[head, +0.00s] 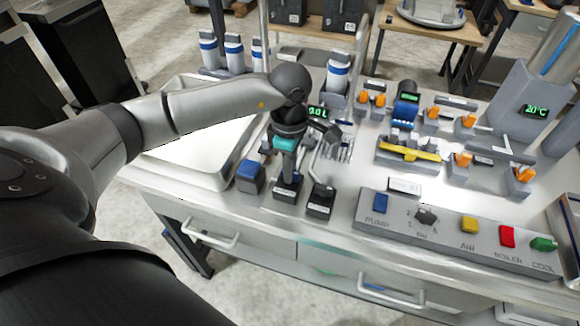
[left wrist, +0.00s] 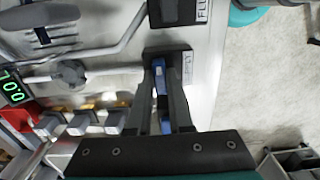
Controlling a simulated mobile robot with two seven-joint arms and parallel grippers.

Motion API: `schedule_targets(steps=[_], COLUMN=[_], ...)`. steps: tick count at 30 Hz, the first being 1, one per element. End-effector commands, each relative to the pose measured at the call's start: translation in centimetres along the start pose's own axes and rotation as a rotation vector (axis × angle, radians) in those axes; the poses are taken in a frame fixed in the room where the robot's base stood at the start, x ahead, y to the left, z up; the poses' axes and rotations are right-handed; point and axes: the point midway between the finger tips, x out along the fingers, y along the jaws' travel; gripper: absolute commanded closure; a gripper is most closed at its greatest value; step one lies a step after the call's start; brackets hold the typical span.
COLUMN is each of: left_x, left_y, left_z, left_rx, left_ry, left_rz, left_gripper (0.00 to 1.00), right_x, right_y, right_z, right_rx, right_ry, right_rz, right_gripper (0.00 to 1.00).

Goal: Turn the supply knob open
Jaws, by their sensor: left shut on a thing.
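The supply knob shows in the left wrist view as a narrow blue handle (left wrist: 161,76) on a dark block with a white label that I cannot read. My left gripper (left wrist: 167,90) has its two fingers on either side of this handle and is shut on it. In the head view my left gripper (head: 287,177) points straight down over the dark block (head: 287,194) near the counter's front edge. There the fingers hide most of the knob, and I cannot tell how far it is turned. My right gripper is not in view.
A blue-topped block (head: 250,172) stands close on the left. Thin pipes and a display (head: 318,112) are behind. A button panel (head: 450,241) lies right.

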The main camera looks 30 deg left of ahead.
Motion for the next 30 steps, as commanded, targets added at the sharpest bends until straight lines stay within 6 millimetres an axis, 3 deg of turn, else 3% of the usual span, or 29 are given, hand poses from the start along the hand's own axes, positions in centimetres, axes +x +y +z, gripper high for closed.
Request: schedule_targets(steps=[17, 30], left_x=[-0.03, -0.07], left_y=[0.02, 0.05], left_z=[-0.04, -0.05], left_rx=[-0.068, -0.423], left_ry=[0.000, 0.001], left_rz=[0.000, 0.002], left_gripper=[1.00, 1.00], right_x=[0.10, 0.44], right_y=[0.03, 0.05], right_z=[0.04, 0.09], right_rx=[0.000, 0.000], right_ry=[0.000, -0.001], right_rz=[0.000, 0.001], right_gripper=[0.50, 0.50])
